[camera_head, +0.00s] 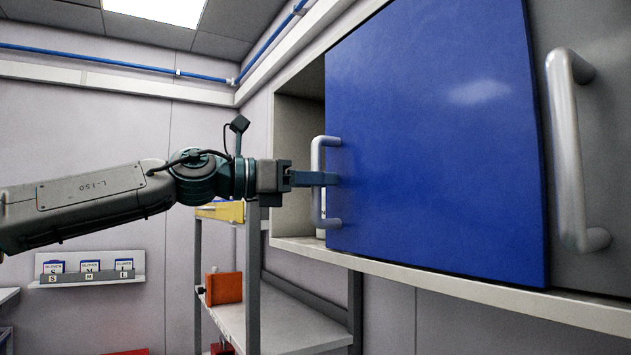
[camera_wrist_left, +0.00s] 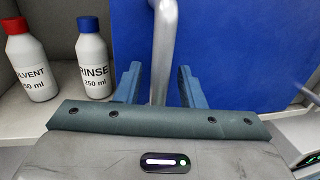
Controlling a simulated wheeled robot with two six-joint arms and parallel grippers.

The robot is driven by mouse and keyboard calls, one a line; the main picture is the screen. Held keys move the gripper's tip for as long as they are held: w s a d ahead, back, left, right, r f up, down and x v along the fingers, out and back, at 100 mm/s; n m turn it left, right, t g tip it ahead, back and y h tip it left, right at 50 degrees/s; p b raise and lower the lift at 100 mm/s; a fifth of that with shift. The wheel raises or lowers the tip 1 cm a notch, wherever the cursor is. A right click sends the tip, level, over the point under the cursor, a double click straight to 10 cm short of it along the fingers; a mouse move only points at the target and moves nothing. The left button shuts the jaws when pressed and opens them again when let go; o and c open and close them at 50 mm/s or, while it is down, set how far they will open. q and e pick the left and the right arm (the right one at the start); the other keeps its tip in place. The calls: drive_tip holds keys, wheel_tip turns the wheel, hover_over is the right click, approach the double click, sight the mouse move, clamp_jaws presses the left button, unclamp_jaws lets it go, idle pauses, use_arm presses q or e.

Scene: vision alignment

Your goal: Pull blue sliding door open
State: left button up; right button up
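The blue sliding door (camera_head: 430,140) covers much of the wall cabinet, and it also fills the upper right of the left wrist view (camera_wrist_left: 240,45). A silver vertical handle (camera_head: 318,205) stands at its left edge. My left gripper (camera_head: 328,179) is at the middle of this handle. In the left wrist view, its two blue fingers (camera_wrist_left: 160,80) stand apart, one on each side of the handle (camera_wrist_left: 163,45), with small gaps visible. It is open around the handle. An open gap of the cabinet shows left of the door. My right gripper is not in view.
A grey panel with another silver handle (camera_head: 567,150) is at the right. A solvent bottle (camera_wrist_left: 32,65) and a rinse bottle (camera_wrist_left: 94,62) stand inside the cabinet, left of the gripper. A shelf rack (camera_head: 290,320) with an orange box (camera_head: 224,288) stands below.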

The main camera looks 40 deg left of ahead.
use_arm(q)
drive_tip(key=shift+s+a+f+b, duration=0.2)
drive_tip(key=shift+s+b, duration=0.1)
drive_tip(key=shift+b, duration=0.25)
drive_tip(key=b+v, duration=0.6)
drive_tip(key=v, duration=0.4)
drive_tip(key=shift+r, duration=0.25)
drive_tip(key=shift+s, duration=0.1)
